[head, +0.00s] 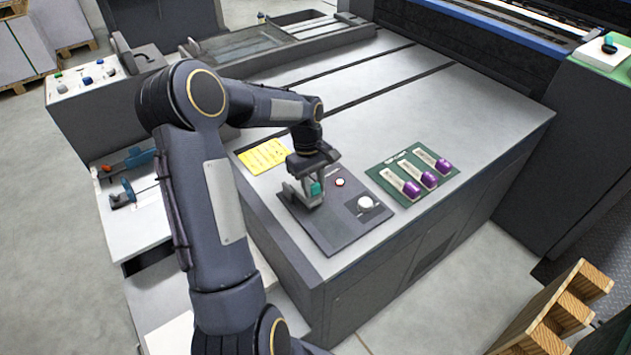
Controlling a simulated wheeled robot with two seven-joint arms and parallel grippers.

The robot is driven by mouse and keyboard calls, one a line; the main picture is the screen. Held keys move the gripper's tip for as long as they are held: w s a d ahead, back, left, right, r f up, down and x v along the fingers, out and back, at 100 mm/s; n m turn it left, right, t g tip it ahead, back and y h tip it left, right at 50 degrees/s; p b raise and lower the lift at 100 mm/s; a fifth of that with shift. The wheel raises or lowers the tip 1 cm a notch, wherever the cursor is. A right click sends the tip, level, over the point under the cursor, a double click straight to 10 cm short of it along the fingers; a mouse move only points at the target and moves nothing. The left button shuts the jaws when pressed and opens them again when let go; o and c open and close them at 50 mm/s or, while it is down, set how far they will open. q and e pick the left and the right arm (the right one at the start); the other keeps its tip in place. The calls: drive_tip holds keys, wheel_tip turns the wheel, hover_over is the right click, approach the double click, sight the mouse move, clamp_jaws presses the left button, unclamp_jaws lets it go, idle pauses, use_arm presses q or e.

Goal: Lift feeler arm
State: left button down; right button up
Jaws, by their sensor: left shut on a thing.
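My left gripper (313,172) points down over a dark plate (325,231) on the machine's grey top. It is shut on a small part with a teal face (316,188), which looks like the feeler arm. The gripper hides much of that part, and I cannot tell whether it is raised off the plate. A grey bracket (292,194) shows just left of the teal part. A red button (340,182) and a round pale knob (365,203) sit on the same plate. My right gripper is not in view.
A yellow label (264,156) lies behind the plate. A green board (388,173) with several purple-ended pieces is to the right. A control box (86,87) with knobs is at the left, above a shelf with tools (122,192). A wooden pallet (560,318) stands at lower right.

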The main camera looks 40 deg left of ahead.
use_arm(q)
drive_tip(key=a+r+h+p, duration=0.1)
drive_tip(key=r+h+p, duration=0.1)
drive_tip(key=p, duration=0.1)
drive_tip(key=shift+w+a+g+h, duration=0.25)
drive_tip(key=shift+a+g+h, duration=0.05)
drive_tip(key=shift+a+g, duration=0.1)
drive_tip(key=shift+w+a+r+h+p, duration=0.1)
drive_tip(key=shift+a+h+p, duration=0.1)
drive_tip(key=shift+h+p, duration=0.3)
drive_tip(key=shift+w+a+r, duration=0.1)
drive_tip(key=shift+a+r, duration=0.1)
drive_tip(key=shift+a, duration=0.05)
drive_tip(key=shift+w+a+r+p, duration=0.2)
drive_tip(key=shift+a+p, duration=0.25)
drive_tip(key=shift+a, duration=0.15)
drive_tip(key=shift+w+a+r, duration=0.1)
drive_tip(key=shift+w+a, duration=0.1)
drive_tip(key=shift+a, duration=0.85)
drive_tip(key=shift+w+a+f, duration=0.15)
drive_tip(key=shift+a+f, duration=0.05)
drive_tip(key=shift+a, duration=0.4)
drive_tip(key=shift+w+a+f, duration=0.1)
drive_tip(key=shift+a+f, duration=0.05)
drive_tip(key=shift+a, duration=0.45)
drive_tip(key=shift+w+a+f, duration=0.15)
drive_tip(key=shift+a+f, duration=0.05)
drive_tip(key=shift+a, duration=0.4)
drive_tip(key=shift+f, duration=0.1)
